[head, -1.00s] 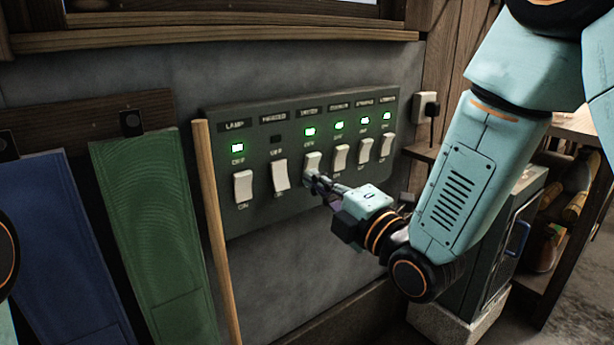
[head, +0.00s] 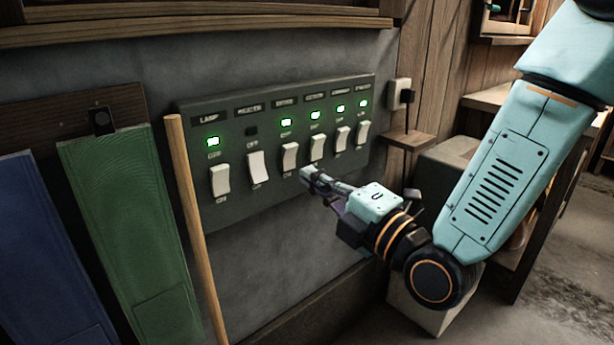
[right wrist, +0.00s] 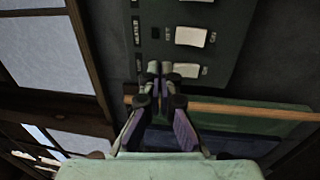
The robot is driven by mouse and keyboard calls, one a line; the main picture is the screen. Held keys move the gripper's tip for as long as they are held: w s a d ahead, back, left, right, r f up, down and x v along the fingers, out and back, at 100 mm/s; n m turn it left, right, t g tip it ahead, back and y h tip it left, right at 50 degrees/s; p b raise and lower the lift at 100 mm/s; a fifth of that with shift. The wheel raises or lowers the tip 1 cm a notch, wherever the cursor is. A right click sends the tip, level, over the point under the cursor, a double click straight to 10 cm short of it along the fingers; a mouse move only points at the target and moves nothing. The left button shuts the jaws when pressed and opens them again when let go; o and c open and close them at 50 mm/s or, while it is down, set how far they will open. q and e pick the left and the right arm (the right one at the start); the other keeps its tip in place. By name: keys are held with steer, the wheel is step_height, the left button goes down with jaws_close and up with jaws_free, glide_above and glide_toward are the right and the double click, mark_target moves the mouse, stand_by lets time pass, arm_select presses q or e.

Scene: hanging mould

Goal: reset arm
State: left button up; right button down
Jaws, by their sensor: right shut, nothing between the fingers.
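My right gripper (head: 318,182) is shut and empty. In the head view it is in front of the lower edge of the dark switch panel (head: 250,205), below the white switches. In the right wrist view the gripper (right wrist: 160,70) has its fingertips together, with the panel (right wrist: 228,50) beyond them. The panel carries a row of white rocker switches. The lamp switch (head: 220,181) is at the left end. The green lights are lit above all switches except the second from the left (head: 257,167). My left gripper is not in view.
A wooden pole (head: 195,230) leans at the panel's left. Green (head: 130,230) and blue (head: 45,260) cloth pieces hang left of it. A wall socket with a plug (head: 400,93) and a small wooden shelf (head: 410,139) are right of the panel.

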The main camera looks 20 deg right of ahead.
steer(key=shift+w, duration=0.1)
steer(key=s+d+f+m+g+h, duration=0.1)
steer(key=s+f+m+g+h, duration=0.2)
steer(key=f+m, duration=0.7)
steer(key=s+d+f+m+g+h, duration=0.1)
steer(key=s+d+f+m+g, duration=0.15)
steer(key=f+m+g, duration=0.7)
steer(key=s+f+m+g+h+p, duration=0.1)
steer(key=s+f+g, duration=0.1)
steer(key=s+f, duration=0.7)
steer(key=s+f+m+g+h+p, duration=0.1)
steer(key=s+f+m+g, duration=0.1)
steer(key=s+f, duration=0.8)
steer(key=s+g, duration=0.1)
steer(key=s, duration=0.5)
steer(key=shift+s+d+g+h+p, duration=0.25)
steer(key=shift+d+g+h+p, duration=0.05)
steer(key=shift+d+g, duration=0.1)
